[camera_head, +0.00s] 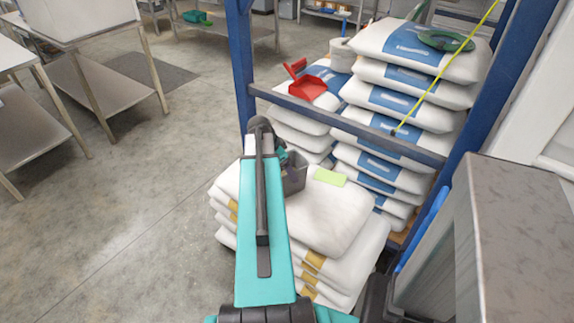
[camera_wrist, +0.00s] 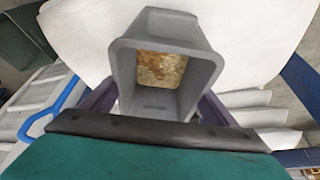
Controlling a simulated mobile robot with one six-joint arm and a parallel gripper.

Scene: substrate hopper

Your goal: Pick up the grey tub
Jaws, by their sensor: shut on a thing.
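The grey tub (camera_wrist: 124,78) is in the middle of the wrist view, seen from above, with some brown and pale material on its bottom. In the head view the grey tub (camera_head: 295,176) is at the top of a stack of white sacks, partly hidden behind my arm. My gripper (camera_wrist: 160,108) has its dark fingers on the left and right sides of the tub and is shut on it. The fingertips are hidden by the tub. I cannot tell whether the tub touches the sack below.
The white sacks (camera_head: 330,215) have a green-yellow card (camera_head: 330,177) on top. Behind a blue rack frame (camera_head: 240,60), taller sack stacks (camera_head: 395,125) hold a red scoop (camera_head: 307,84). A grey metal housing (camera_head: 515,240) is at right.

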